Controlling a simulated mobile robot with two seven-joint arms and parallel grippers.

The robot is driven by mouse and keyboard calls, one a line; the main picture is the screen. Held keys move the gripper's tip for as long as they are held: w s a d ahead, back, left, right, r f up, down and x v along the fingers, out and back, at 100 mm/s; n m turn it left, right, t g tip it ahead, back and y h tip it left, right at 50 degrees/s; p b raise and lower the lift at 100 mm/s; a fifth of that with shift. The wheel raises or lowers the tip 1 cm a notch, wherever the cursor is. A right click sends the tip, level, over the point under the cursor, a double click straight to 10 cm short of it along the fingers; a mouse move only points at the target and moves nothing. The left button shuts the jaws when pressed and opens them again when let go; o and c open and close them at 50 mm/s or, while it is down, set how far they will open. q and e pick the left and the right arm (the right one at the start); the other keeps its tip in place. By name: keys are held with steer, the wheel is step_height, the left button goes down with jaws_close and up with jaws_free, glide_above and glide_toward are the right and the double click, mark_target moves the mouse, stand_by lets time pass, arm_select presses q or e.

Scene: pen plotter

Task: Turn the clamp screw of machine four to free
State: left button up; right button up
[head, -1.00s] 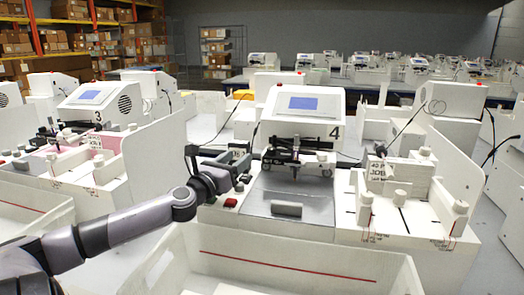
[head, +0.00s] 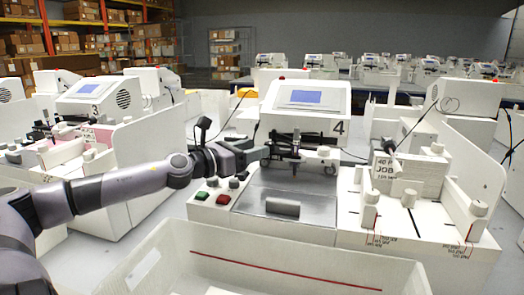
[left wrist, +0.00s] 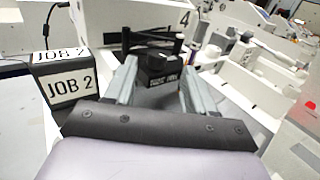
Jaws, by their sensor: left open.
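Machine four (head: 318,126) stands in the middle of the head view, with a "4" on its white housing. Its dark pen carriage (head: 296,141) hangs over the grey bed (head: 285,190). My left gripper (head: 262,156) reaches in from the left, level with the carriage and close to its left side. In the left wrist view the left gripper (left wrist: 158,74) is open. A black block with a dark round knob and a small white label (left wrist: 161,66), likely the clamp screw, shows between and just beyond its fingertips. The label is too small to read. My right gripper is not in view.
Green and red buttons (head: 223,199) sit on the machine's front left, below my gripper. A white bin (head: 285,268) stands in front. A "JOB" stack (head: 408,168) is at the right. Machine three (head: 92,97) stands at the left. A "JOB 2" block (left wrist: 66,85) shows in the wrist view.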

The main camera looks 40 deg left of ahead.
arm_select(q)
steer(key=shift+w+b, duration=0.45)
steer(key=shift+w, duration=0.05)
steer(key=shift+w+a+r, duration=0.15)
steer(key=shift+w, duration=0.05)
steer(key=shift+w+a, duration=0.1)
steer(key=shift+w+a+p, duration=0.1)
steer(key=shift+w+p, duration=0.2)
steer(key=shift+p, duration=0.5)
steer(key=shift+w+p, duration=0.4)
steer(key=shift+p, duration=0.05)
steer(key=shift+w+d, duration=0.3)
steer(key=shift+d, duration=0.05)
steer(key=shift+d, duration=0.1)
